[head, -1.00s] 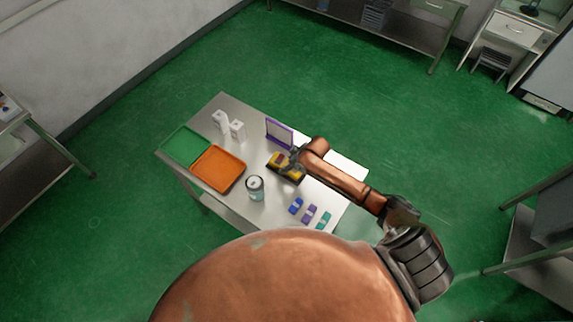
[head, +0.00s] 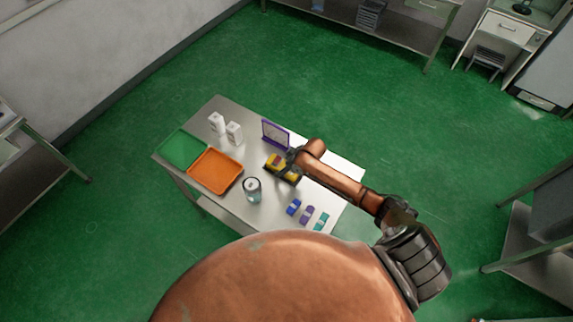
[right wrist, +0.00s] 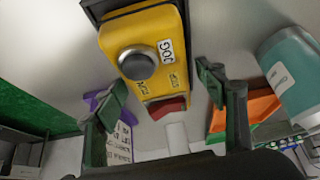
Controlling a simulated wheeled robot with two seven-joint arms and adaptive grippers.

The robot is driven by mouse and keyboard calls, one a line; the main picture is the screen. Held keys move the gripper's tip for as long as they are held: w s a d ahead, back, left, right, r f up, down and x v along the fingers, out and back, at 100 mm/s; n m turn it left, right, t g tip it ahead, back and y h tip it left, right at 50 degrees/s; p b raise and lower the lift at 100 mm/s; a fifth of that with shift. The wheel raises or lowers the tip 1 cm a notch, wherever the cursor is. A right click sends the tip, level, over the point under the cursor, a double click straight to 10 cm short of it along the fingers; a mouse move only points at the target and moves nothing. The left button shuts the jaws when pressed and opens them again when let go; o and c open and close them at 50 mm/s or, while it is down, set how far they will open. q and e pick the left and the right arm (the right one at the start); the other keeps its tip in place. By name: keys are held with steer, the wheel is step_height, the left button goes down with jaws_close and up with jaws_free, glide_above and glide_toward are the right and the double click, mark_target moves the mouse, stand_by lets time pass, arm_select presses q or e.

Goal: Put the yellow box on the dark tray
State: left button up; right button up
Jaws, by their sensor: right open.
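The yellow box (head: 275,162) is at the middle of the metal table. In the right wrist view the yellow box (right wrist: 150,45) shows a dark knob, a JOG label and a red part at its end. The dark tray (head: 284,179) shows as a dark edge under and beside it; a dark strip (right wrist: 118,10) also shows behind the box in the wrist view. I cannot tell how fully the box rests on it. My right gripper (right wrist: 160,78) is open, its fingers on either side of the box's red end, with gaps. My left gripper is not in view.
An orange tray (head: 215,186) and a green tray (head: 182,148) lie left. A canister (head: 253,190) stands in front of the box. A purple-framed panel (head: 275,134) and white bottles (head: 234,132) stand behind. Small coloured items (head: 307,213) lie front right.

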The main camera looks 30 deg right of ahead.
steer(key=v, duration=1.2)
